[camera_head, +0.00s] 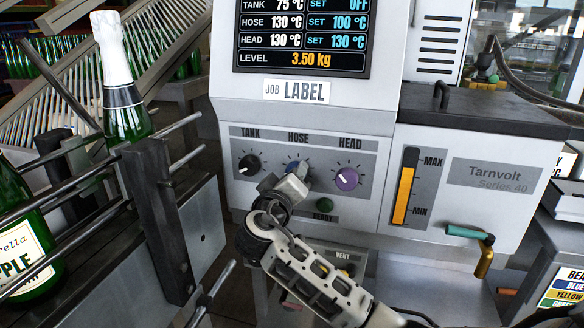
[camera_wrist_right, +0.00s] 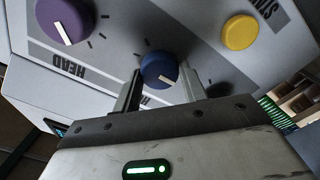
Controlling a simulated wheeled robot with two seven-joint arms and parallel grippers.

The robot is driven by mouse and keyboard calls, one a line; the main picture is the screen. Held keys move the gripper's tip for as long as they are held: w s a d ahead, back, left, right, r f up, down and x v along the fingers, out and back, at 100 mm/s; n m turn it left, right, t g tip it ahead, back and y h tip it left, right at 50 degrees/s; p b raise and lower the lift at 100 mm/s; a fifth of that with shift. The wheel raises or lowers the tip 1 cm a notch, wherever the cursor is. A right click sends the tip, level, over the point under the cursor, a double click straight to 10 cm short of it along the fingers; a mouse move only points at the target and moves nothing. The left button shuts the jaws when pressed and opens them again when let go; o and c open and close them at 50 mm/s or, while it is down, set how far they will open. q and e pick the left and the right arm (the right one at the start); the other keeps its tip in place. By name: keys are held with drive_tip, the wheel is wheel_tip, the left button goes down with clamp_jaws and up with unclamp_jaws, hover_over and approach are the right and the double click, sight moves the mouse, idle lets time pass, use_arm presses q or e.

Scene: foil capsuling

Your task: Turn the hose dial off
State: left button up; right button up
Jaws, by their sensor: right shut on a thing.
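The blue hose dial (camera_wrist_right: 160,70) sits between the two fingers of my right gripper (camera_wrist_right: 160,86) in the right wrist view. In the head view my right gripper (camera_head: 292,184) is at the panel below the HOSE label and hides most of the dial. The display (camera_head: 303,35) reads hose 130 °C with set 100 °C, tank set OFF, and head set 130 °C. My left gripper is not in view.
The black tank dial (camera_head: 249,165) is left of the hose dial and the purple head dial (camera_head: 346,179) is close on its right. A foil-topped bottle (camera_head: 124,105) and rails stand at left. A teal-handled valve (camera_head: 466,232) is at right.

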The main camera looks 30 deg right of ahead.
use_arm(q)
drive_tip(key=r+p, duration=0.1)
drive_tip(key=p, duration=0.3)
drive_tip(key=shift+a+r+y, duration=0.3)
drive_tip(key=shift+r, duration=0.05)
use_arm(e)
drive_tip(key=n, duration=0.5)
drive_tip(key=shift+n, duration=0.4)
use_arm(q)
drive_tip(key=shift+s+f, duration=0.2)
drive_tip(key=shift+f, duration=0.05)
use_arm(e)
drive_tip(key=shift+f, duration=0.15)
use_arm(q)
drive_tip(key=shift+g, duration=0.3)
use_arm(e)
drive_tip(key=o, duration=1)
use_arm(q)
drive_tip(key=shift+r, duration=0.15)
